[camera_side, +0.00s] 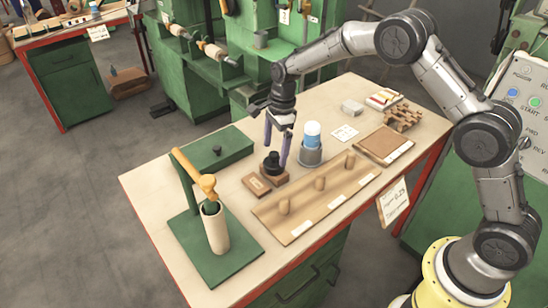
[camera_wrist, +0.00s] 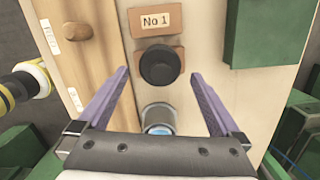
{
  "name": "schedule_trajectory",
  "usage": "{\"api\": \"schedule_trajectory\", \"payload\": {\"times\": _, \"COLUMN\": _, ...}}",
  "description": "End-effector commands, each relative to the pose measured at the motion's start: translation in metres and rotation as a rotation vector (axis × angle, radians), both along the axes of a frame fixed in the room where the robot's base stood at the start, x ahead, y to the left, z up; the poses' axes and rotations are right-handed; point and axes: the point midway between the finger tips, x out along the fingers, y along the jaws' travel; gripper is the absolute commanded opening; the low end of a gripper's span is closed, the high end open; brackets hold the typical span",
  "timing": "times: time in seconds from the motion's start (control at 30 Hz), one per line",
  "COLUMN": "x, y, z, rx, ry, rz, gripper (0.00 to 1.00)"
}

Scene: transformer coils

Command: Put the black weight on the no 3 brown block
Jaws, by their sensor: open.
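The black weight (camera_side: 272,163) is a round, knobbed piece sitting on a brown block (camera_side: 275,177). In the wrist view the weight (camera_wrist: 160,65) covers part of that block (camera_wrist: 148,45), and no number shows on it. Beside it lies another brown block (camera_side: 257,185), whose label reads "No 1" in the wrist view (camera_wrist: 155,19). No block marked No 3 can be read. My gripper (camera_side: 276,155) points down over the weight with its purple fingers apart. In the wrist view my gripper (camera_wrist: 160,72) has one finger either side of the weight, touching nothing that I can see.
A grey holder (camera_side: 310,156) with a blue-and-white cylinder stands close right of my gripper. A wooden board (camera_side: 318,197) with upright pegs lies in front. A green stand (camera_side: 213,240) with a wooden mallet and a tube is at the left. Bare tabletop shows at the back.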

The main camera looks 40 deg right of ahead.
Motion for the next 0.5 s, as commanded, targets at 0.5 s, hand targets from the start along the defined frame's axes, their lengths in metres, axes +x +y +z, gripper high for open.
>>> {"api": "schedule_trajectory", "payload": {"times": 0.5, "x": -0.002, "y": -0.010, "z": 0.076, "rx": 0.000, "ry": -0.001, "rz": -0.001, "gripper": 1.00}}
